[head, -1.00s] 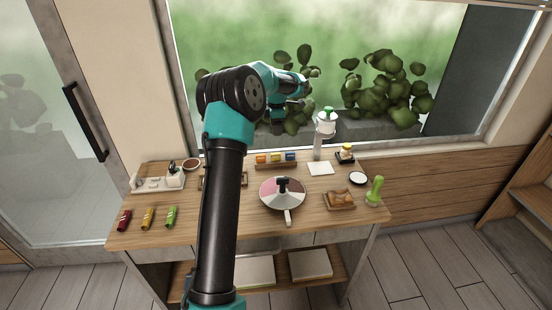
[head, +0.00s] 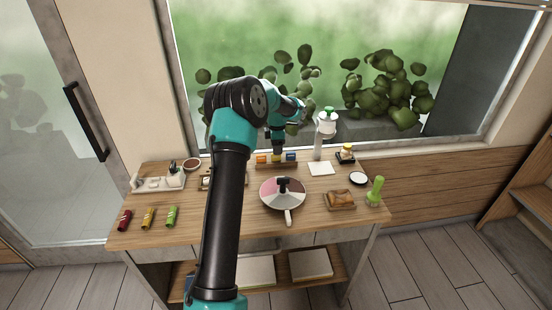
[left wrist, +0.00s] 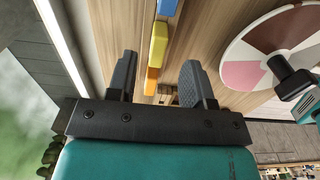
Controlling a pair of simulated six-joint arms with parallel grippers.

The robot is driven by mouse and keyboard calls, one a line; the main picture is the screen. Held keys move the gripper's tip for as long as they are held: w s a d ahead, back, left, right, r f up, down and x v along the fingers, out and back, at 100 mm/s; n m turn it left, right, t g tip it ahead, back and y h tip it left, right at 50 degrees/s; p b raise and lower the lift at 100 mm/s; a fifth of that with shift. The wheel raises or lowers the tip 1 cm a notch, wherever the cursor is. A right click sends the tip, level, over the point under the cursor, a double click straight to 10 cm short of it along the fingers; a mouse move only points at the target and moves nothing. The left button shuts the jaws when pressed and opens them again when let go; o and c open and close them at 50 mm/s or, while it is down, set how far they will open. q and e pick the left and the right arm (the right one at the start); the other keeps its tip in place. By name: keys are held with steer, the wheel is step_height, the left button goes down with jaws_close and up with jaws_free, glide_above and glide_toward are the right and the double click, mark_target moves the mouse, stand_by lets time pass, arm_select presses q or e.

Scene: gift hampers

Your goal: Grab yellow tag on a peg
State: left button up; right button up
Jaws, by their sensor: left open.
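The yellow tag (left wrist: 158,45) shows in the left wrist view, in a row between the blue tag (left wrist: 166,7) and the orange tag (left wrist: 152,82). My left gripper (left wrist: 158,62) is open, its two dark fingers on either side of the line of tags, with nothing held. In the head view the left gripper (head: 277,152) hangs at the middle of the tag rack and hides most of the yellow tag. The orange tag (head: 262,159) and blue tag (head: 291,157) show on either side of it. Whether the fingers touch the yellow tag I cannot tell.
A round pink, grey and white wheel (head: 270,196) stands in front of the rack. A white dispenser with a green top (head: 325,125) stands to the right. Red, yellow and green rolls (head: 148,218) lie at the table's left. The window is behind.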

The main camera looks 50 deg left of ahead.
mark_target(276, 161)
arm_select(q)
step_height(276, 161, down, 5)
steer(key=shift+a, duration=0.15)
stand_by(0.5)
jaws_close()
